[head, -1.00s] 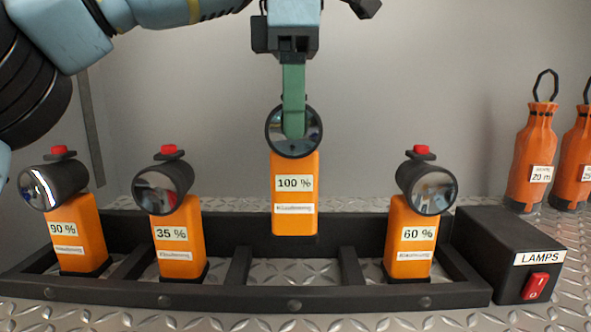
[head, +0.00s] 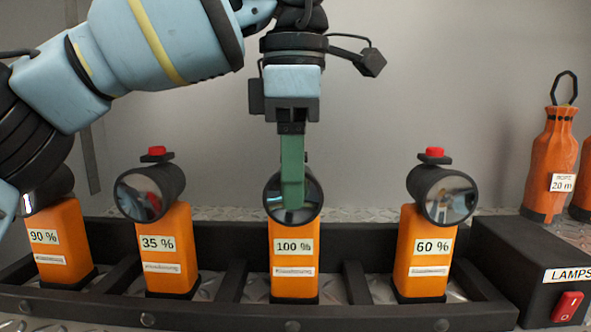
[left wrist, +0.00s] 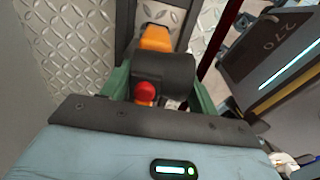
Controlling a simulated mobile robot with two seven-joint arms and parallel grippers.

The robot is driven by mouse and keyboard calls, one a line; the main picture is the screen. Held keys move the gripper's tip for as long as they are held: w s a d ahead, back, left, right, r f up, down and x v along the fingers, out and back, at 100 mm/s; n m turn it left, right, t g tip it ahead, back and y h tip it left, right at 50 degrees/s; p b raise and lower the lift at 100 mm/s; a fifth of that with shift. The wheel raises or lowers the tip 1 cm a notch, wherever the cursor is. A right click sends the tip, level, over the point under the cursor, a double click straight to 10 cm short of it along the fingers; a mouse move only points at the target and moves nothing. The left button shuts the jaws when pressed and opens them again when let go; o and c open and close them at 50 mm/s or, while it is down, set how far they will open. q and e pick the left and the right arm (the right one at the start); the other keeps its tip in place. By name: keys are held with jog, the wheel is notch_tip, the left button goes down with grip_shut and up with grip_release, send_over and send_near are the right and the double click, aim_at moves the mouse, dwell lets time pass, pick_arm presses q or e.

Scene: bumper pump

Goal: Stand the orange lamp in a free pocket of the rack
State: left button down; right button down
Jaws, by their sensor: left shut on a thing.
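The orange lamp marked 100 % (head: 294,262) stands upright with its base down in a middle pocket of the black rack (head: 400,311), between the 35 % and 60 % lamps. My left gripper (head: 292,195) is shut on its dark round head from above; one green finger crosses the lens. In the left wrist view the lamp's black head and red button (left wrist: 145,91) sit between the green fingers, with its orange body (left wrist: 157,38) beyond. Whether the base touches the pocket floor is hard to tell. My right gripper is not in view.
Lamps marked 90 % (head: 60,240), 35 % (head: 170,250) and 60 % (head: 423,250) stand in other pockets. At the right are a black box labelled LAMPS with a red switch (head: 566,307) and orange rope bags (head: 551,160). A grey wall is behind.

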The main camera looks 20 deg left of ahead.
pick_arm(q)
jog(key=shift+s, duration=0.1)
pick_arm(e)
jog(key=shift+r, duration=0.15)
pick_arm(q)
jog(key=shift+c, duration=2.3)
grip_release()
jog(key=shift+o, duration=0.3)
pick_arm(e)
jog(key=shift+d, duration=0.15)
pick_arm(q)
jog(key=shift+r, duration=0.3)
notch_tip(320, 180, up, 5)
jog(key=shift+s+r+p, duration=0.1)
jog(key=shift+s+p, duration=0.05)
jog(key=shift+p, duration=0.75)
jog(key=shift+w+r+p, duration=0.2)
jog(key=shift+r+p, duration=0.1)
jog(key=shift+r, duration=0.65)
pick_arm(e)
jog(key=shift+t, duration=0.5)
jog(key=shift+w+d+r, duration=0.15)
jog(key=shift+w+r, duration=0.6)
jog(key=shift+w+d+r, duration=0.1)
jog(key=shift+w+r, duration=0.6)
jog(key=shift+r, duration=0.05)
